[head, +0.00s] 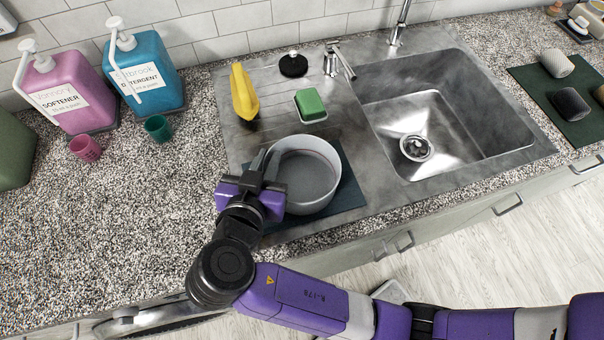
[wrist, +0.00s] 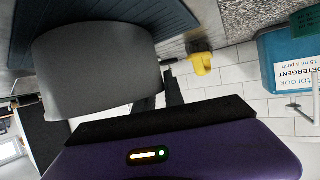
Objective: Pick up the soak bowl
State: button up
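The soak bowl (head: 318,202) is a round, pale grey bowl standing upright on a dark mat (head: 349,190) left of the sink. In the wrist view its grey wall (wrist: 95,70) fills the left side. My gripper (head: 263,160) is at the bowl's left rim, its fingers a little apart. In the wrist view the fingers (wrist: 160,98) show a gap at the bowl's edge, and one fingertip is partly hidden by the wall. I cannot tell whether either finger touches the rim.
A yellow bottle (head: 244,92), a green sponge in a dish (head: 310,105) and a black stopper (head: 293,65) are behind the bowl. The sink (head: 455,130) is right. Two pump jugs (head: 145,68) and two small cups (head: 158,128) stand left. The front-left counter is clear.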

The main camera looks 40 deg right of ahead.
jog(key=shift+r, duration=0.1)
grip_shut()
notch_tip(320, 180, up, 20)
dwell(0.5)
